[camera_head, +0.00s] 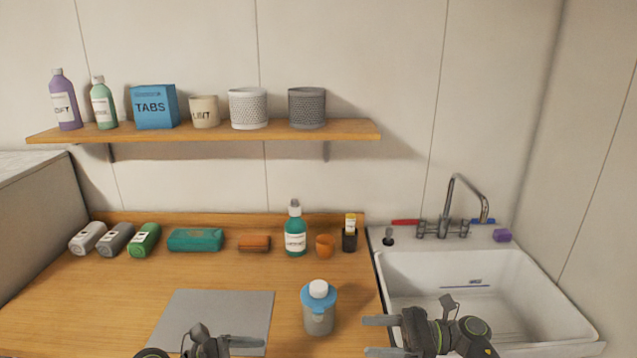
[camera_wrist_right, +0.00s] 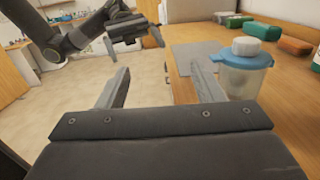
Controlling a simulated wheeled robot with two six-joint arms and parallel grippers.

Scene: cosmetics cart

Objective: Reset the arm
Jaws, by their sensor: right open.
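My right gripper (camera_head: 382,336) is in the lower middle of the head view, its fingers pointing left and spread apart. In the right wrist view its two fingers (camera_wrist_right: 158,88) stand wide apart with nothing between them. My left gripper (camera_head: 240,343) is at the bottom edge of the head view, partly cut off, over the front of the grey mat. It also shows at the upper left of the right wrist view (camera_wrist_right: 133,42), with its fingers apart and empty. A clear jar with a blue collar and white cap (camera_head: 318,312) stands upright just left of my right gripper, apart from it.
A white sink (camera_head: 470,275) is right. A loaded shelf (camera_head: 210,134) hangs above.

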